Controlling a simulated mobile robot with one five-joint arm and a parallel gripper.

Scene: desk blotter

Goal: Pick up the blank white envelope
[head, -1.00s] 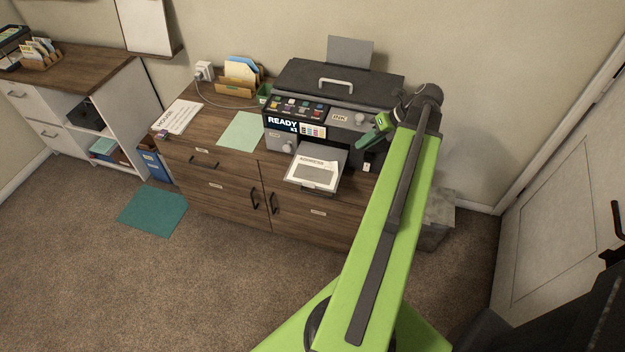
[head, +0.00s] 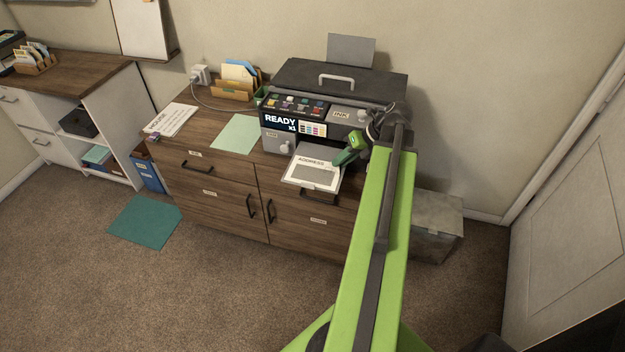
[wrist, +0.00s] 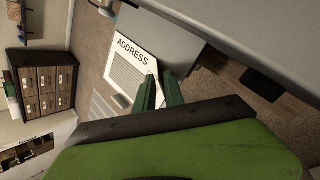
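A white sheet marked "ADDRESS" with a grey block (head: 313,174) lies on the printer's front tray; it also shows in the wrist view (wrist: 127,68). I cannot make out a plainly blank white envelope; the head view shows light-coloured papers (head: 240,72) in a wooden holder. My gripper (head: 343,158) is at the right edge of the ADDRESS sheet. In the wrist view, the green fingers of my gripper (wrist: 159,76) stand a little apart with a gap between them, beside the sheet's corner. I cannot tell whether they touch it.
The black printer (head: 335,95) stands on a wooden cabinet (head: 215,190), its screen reading "READY x1". A pale green sheet (head: 236,134) and a printed white sheet (head: 171,119) lie to its left. A grey box (head: 435,225) stands right of the cabinet.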

